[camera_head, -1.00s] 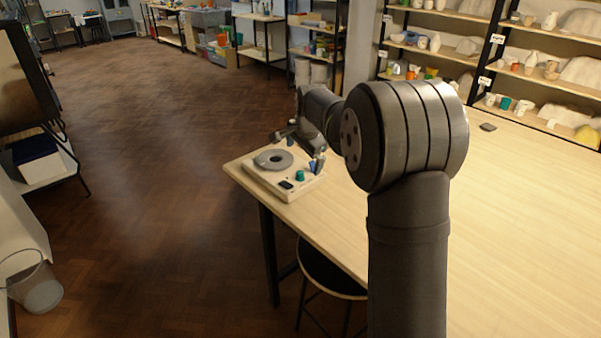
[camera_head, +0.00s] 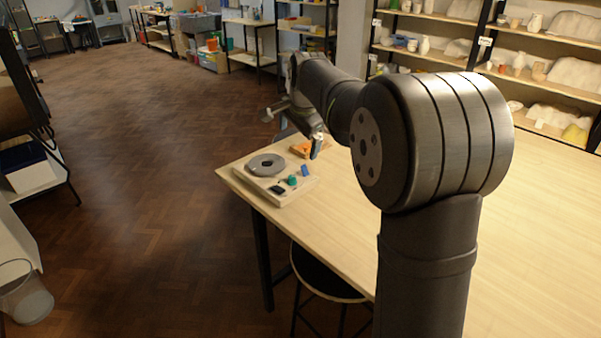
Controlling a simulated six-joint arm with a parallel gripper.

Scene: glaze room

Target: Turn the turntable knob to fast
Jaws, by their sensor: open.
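The turntable (camera_head: 251,183) is a pale box with a grey ring-shaped disc (camera_head: 266,164) on top, at the near left corner of the wooden table. A small teal knob-like part (camera_head: 292,181) and a blue part (camera_head: 305,170) stand on its right side, beside a dark patch (camera_head: 277,189). I cannot tell which part is the speed knob, and no markings are readable. My gripper (camera_head: 292,129) is open and empty, above and behind the turntable, apart from it. One fingertip hangs just beyond the blue part in the picture.
An orange item (camera_head: 302,149) lies on the table (camera_head: 340,215) behind the turntable. The table is clear toward the right. A stool (camera_head: 325,277) stands under its front edge. Shelves of pottery (camera_head: 455,50) line the back.

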